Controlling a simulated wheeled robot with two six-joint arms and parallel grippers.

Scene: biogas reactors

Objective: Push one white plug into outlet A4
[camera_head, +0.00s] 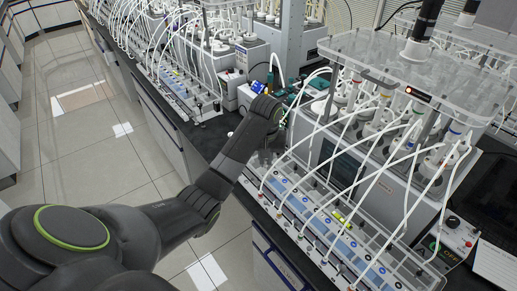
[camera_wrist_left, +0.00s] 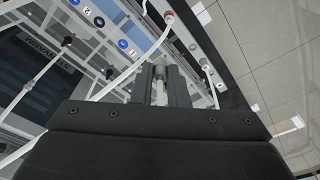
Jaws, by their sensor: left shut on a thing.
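My left gripper (camera_wrist_left: 160,82) is shut on a white plug (camera_wrist_left: 159,74), which sits between its two dark fingers in the left wrist view. In the head view the left gripper (camera_head: 284,119) is at the far left end of the front reactor unit, mostly hidden by its wrist. The outlet panel (camera_head: 318,222) is a long strip with pale blue labels along the front of this unit. In the left wrist view the panel (camera_wrist_left: 181,31) lies beyond the fingers. I cannot read which outlet is A4. My right gripper is not in view.
Several white tubes (camera_head: 376,146) arch from the bottle tops down to the panel. A clear lid (camera_head: 420,67) covers the bottles. A second reactor row (camera_head: 182,88) stands behind on the left. The tiled floor (camera_head: 92,120) is clear.

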